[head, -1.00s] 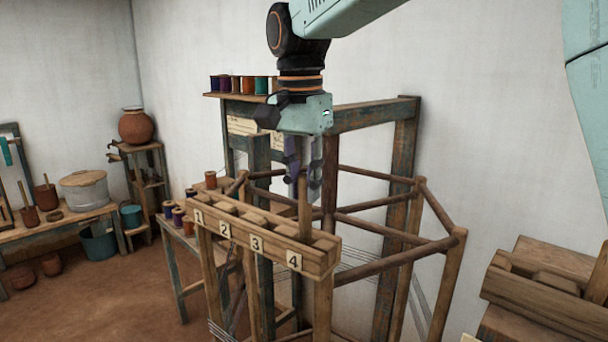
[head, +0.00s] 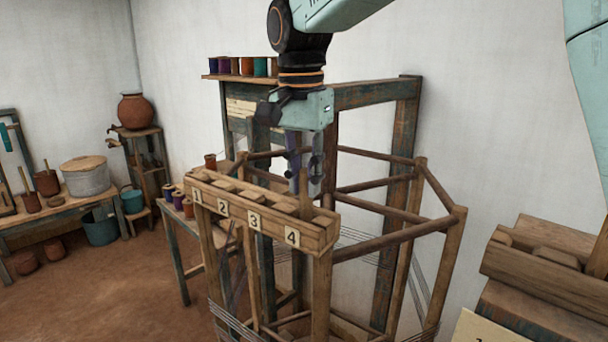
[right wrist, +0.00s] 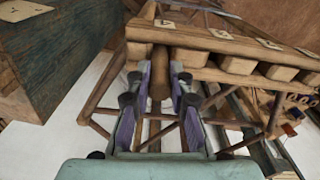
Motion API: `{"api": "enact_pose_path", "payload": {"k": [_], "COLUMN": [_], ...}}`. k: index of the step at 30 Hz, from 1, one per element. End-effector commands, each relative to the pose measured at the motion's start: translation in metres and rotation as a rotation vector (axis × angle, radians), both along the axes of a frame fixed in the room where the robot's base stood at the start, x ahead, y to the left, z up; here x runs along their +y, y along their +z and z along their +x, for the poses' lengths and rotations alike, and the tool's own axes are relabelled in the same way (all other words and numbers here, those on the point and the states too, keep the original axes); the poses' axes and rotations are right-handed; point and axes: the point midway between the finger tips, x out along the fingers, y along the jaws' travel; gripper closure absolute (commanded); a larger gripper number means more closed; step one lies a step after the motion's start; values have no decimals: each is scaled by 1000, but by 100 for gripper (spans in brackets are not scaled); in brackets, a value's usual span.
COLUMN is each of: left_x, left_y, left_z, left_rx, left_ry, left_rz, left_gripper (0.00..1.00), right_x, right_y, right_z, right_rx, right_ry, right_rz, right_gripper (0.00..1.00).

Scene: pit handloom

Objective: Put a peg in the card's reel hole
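My right gripper (head: 306,188) points straight down at the numbered wooden rack (head: 262,211), above its end marked 4. Its purple-lined fingers are closed on an upright wooden peg (head: 304,200). The right wrist view shows the peg (right wrist: 160,75) between the two fingertips (right wrist: 161,83). The peg's lower end meets the rack beside label 4; how deep it sits is hidden. A pale card (head: 485,328) with a dark mark lies at the bottom right, partly cut off and not readable. My left gripper is out of view.
A hexagonal wooden reel frame (head: 400,235) stands right behind the rack. A shelf with several coloured spools (head: 240,67) is behind my arm. More spools (head: 178,200) stand on a low table at left. A heavy wooden beam (head: 545,285) is at right.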

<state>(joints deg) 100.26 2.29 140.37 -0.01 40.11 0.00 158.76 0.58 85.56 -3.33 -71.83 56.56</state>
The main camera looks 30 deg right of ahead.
Motion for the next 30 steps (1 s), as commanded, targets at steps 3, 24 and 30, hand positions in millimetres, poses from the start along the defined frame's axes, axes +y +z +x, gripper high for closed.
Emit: {"api": "enact_pose_path", "payload": {"k": [3,24,30], "left_x": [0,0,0], "left_y": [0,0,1], "left_z": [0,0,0], "left_rx": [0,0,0], "left_ry": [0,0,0], "left_rz": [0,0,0], "left_gripper": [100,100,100], "right_x": [0,0,0], "right_y": [0,0,1], "right_z": [0,0,0], "right_rx": [0,0,0], "right_ry": [0,0,0], "right_rz": [0,0,0], "right_gripper": [69,35,35]}}
